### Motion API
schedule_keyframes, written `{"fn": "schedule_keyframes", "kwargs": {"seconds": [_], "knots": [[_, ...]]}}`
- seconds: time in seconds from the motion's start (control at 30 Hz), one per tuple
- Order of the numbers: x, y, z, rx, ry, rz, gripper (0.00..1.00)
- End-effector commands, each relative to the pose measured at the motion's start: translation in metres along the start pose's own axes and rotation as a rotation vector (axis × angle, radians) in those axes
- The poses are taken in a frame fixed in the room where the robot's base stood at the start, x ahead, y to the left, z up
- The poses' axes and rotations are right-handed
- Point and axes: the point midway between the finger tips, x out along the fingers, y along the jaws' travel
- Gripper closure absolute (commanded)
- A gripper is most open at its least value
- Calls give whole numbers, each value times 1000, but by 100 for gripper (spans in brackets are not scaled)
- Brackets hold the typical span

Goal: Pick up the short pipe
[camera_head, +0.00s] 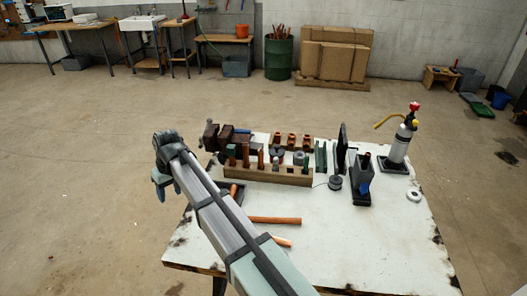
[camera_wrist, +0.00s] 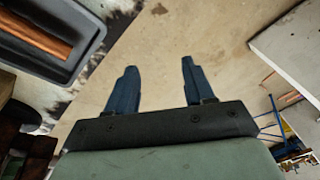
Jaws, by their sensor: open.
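Copper pipe pieces lie on the white table (camera_head: 350,250). One pipe (camera_head: 274,220) lies right of my arm, and another pipe (camera_head: 282,241) lies in front of it, partly hidden by my arm. A third copper piece (camera_head: 233,190) lies in a dark tray; it also shows at the upper left of the wrist view (camera_wrist: 35,35). I cannot tell for certain which is the short pipe. My gripper (camera_head: 168,190) hangs off the table's left edge. In the wrist view my gripper (camera_wrist: 158,68) is open and empty, with bare floor between its blue fingers.
The dark tray (camera_wrist: 85,58) sits close to the table edge. A wooden rack (camera_head: 265,173) with upright pieces, a vise (camera_head: 215,137), a black stand (camera_head: 361,185) and a gas torch (camera_head: 401,145) stand toward the table's back. The front right of the table is clear.

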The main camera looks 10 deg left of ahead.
Motion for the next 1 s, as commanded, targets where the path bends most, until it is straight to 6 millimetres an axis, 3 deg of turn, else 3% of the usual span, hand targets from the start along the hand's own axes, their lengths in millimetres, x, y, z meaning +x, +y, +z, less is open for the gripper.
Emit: {"fn": "schedule_keyframes", "kwargs": {"seconds": [0.03,0.1,0.27,0.5,0.87,1.0], "knots": [[-9,25,6,83,-1,4,47],[-22,56,15,202,-7,8,47],[-49,122,40,471,-17,18,47],[-91,215,91,877,-31,32,47],[-150,322,180,1435,-45,51,47],[-173,360,224,1664,-51,58,47]]}}
